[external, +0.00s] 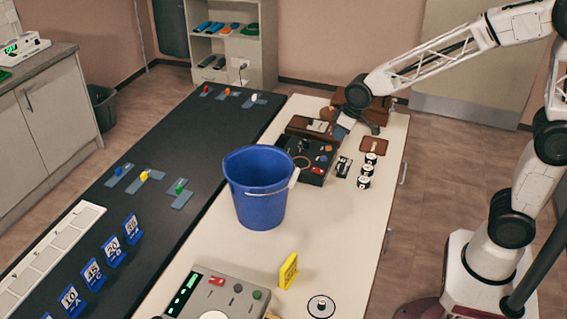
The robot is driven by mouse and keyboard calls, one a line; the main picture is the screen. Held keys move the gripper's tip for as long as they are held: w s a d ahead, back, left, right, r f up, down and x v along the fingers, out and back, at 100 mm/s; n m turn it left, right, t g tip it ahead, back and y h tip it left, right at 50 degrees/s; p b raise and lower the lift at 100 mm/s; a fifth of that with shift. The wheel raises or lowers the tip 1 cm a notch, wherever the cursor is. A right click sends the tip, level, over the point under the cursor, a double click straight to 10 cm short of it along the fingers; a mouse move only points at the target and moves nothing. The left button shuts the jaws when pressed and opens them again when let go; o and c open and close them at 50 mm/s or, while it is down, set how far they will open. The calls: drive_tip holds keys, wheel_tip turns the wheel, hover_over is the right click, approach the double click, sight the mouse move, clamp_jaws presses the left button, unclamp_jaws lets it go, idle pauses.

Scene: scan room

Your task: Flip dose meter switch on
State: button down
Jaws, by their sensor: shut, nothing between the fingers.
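A grey device with a green lit display (184,296) stands at the bottom of the external view, cut off by the frame edge. It has a red switch-like part (216,281) and a green knob (257,294) on top. I cannot tell for sure that it is the dose meter, nor the switch's position. My gripper (341,131) is shut and empty at the far end of the white table, low over the brown and black cases, far from the grey device. Its fingertips are small and partly hard to make out.
A blue bucket (258,190) stands mid-table between my gripper and the grey device. A black tray (311,160) of small parts, several black-and-white cylinders (365,181) and a yellow sign (288,271) share the white table. Another green-display device (24,45) is on the left cabinet.

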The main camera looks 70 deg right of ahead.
drive_tip(key=w+f, duration=0.1)
drive_tip(key=w+d+f, duration=0.1)
drive_tip(key=w, duration=0.1)
drive_tip(key=shift+w+f, duration=0.1)
drive_tip(key=shift+w, duration=0.2)
hover_over(313, 168)
drive_tip(key=s, duration=0.2)
drive_tip(key=shift+f, duration=4.6)
drive_tip(key=shift+s+x, duration=0.15)
drive_tip(key=shift+x, duration=0.9)
drive_tip(key=shift+s+x, duration=0.1)
drive_tip(key=shift+x, duration=0.9)
drive_tip(key=shift+f, duration=0.15)
